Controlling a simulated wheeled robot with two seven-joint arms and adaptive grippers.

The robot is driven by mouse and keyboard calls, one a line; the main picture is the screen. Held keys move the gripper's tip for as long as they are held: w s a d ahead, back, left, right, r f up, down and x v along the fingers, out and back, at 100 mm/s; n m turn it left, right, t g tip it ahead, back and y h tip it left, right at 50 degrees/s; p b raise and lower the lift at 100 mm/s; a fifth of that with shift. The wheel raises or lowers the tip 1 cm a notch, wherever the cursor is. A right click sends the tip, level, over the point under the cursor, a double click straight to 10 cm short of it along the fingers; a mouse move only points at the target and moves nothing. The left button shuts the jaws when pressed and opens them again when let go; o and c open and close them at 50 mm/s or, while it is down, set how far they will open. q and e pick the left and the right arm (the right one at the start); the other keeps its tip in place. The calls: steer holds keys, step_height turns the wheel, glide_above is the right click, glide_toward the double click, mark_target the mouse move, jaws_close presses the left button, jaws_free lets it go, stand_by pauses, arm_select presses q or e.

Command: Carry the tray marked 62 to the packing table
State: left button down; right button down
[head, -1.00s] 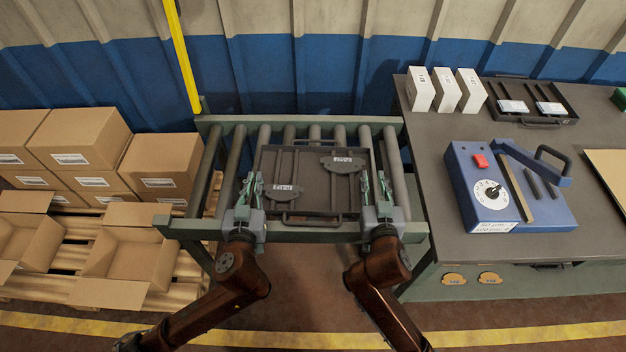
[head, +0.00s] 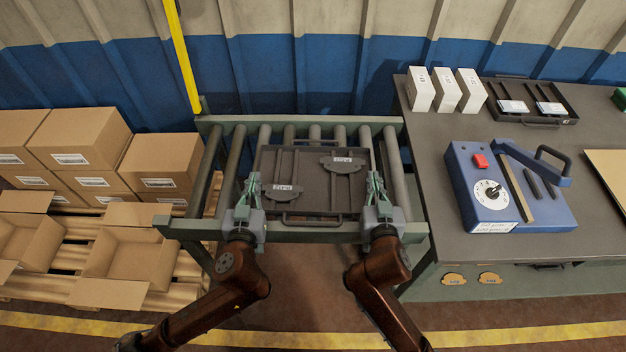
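A dark tray (head: 330,210) lies on the roller conveyor with its bar handle at the near side. It holds two dark brake shoe plates, one at the left (head: 287,197) and one at the upper right (head: 342,167), each with a white label. I cannot read a 62 on it. My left gripper (head: 250,186) is at the tray's left wall and my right gripper (head: 375,184) at its right wall. The fingers of both are drawn together on the walls, partly hiding them. The grey-topped table (head: 425,140) stands to the right.
On the table are several white boxes (head: 445,90), a second dark tray (head: 552,121) at the back, and a blue device (head: 520,185) with a dial. Cardboard boxes (head: 85,150) stand left. A yellow post (head: 183,55) rises behind the conveyor (head: 222,231).

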stand_by(0.5)
